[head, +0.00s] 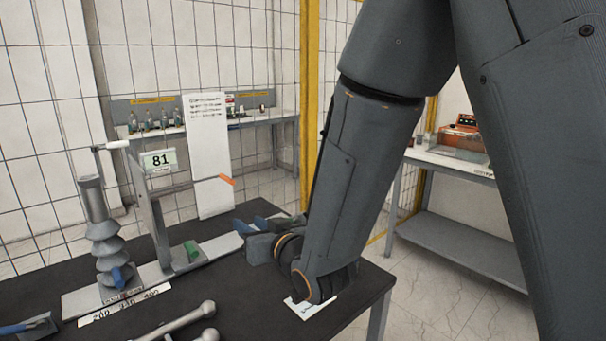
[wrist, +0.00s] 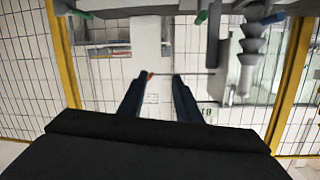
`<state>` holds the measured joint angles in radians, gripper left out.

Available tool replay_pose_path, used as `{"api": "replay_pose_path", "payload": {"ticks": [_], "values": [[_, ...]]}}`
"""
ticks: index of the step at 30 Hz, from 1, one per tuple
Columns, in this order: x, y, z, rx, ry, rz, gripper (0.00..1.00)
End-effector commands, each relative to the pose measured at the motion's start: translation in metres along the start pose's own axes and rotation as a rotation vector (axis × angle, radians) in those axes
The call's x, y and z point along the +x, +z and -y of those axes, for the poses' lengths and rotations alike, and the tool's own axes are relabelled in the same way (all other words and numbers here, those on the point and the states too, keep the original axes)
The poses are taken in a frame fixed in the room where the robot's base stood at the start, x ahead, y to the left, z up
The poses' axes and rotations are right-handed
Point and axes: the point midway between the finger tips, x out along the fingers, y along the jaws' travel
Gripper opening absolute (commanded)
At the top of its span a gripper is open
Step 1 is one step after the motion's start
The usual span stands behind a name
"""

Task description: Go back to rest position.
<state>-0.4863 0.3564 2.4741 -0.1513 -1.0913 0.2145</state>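My gripper (head: 252,227) is low over the right part of the dark table in the head view, beside the grey fixture. In the wrist view its two dark blue fingers (wrist: 157,88) are spread apart with nothing held between them. A thin rod with an orange tip (head: 226,180) sticks out from the fixture's upright plate (head: 152,205). In the wrist view the orange tip (wrist: 150,76) appears by the left finger; whether they touch I cannot tell. My arm hides part of the table's right end.
A yellow post (head: 309,90) and wire fence stand behind. A side bench (head: 450,165) is at right.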

Motion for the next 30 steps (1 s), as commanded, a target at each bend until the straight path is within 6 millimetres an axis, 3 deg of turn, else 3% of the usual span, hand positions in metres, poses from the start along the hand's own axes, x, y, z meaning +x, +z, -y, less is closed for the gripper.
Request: {"api": "replay_pose_path", "payload": {"ticks": [7,11,15,20,24,27,30], "values": [[-0.018,0.026,-0.057,-0.003,0.134,0.174,0.31],[-0.043,0.048,-0.098,0.01,0.233,0.32,0.31],[-0.093,0.079,-0.144,0.051,0.356,0.536,0.31],[-0.166,0.112,-0.176,0.133,0.466,0.793,0.31],[-0.23,0.132,-0.184,0.224,0.524,0.995,0.31],[-0.266,0.14,-0.18,0.283,0.543,1.104,0.31],[-0.289,0.144,-0.175,0.324,0.55,1.176,0.31]]}}
